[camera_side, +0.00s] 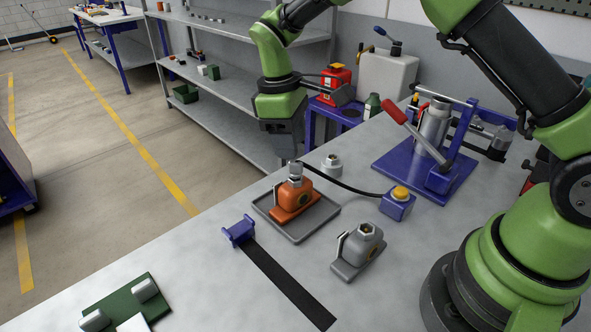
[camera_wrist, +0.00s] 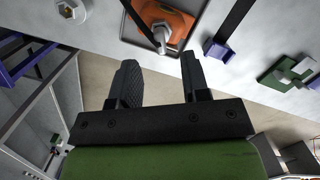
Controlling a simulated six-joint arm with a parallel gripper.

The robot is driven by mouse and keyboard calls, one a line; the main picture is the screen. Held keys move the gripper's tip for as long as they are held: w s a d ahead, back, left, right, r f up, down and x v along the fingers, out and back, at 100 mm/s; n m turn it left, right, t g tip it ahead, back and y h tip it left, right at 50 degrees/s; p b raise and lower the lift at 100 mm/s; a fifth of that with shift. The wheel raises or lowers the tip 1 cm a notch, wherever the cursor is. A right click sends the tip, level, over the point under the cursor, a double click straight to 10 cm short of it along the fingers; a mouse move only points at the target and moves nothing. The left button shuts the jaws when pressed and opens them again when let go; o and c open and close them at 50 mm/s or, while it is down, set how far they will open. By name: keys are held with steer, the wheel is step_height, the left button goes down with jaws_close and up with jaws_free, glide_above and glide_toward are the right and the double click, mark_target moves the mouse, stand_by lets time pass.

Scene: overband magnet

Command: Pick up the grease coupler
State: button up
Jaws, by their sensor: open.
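A small silver fitting, which looks like the grease coupler (camera_side: 295,171), stands upright on top of an orange block (camera_side: 292,200). The block sits in a shallow grey tray (camera_side: 270,232). In the wrist view the coupler (camera_wrist: 161,36) shows beyond the fingertips, roughly in line with the gap between them. My gripper (camera_side: 291,157) is just above the coupler in the side view. In the wrist view my gripper (camera_wrist: 159,62) is open, with nothing between its fingers.
A black cable runs from near the coupler to a blue box with a yellow button (camera_side: 398,204). A grey hex-topped piece (camera_side: 331,165) stands behind the tray; a grey block (camera_side: 359,250) is in front right. A blue press (camera_side: 425,165) stands right.

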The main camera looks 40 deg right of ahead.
mark_target(296, 162)
steer(key=f, duration=0.3)
steer(key=s+f, duration=0.1)
steer(key=f, duration=0.1)
steer(key=shift+d, duration=0.25)
jaws_close()
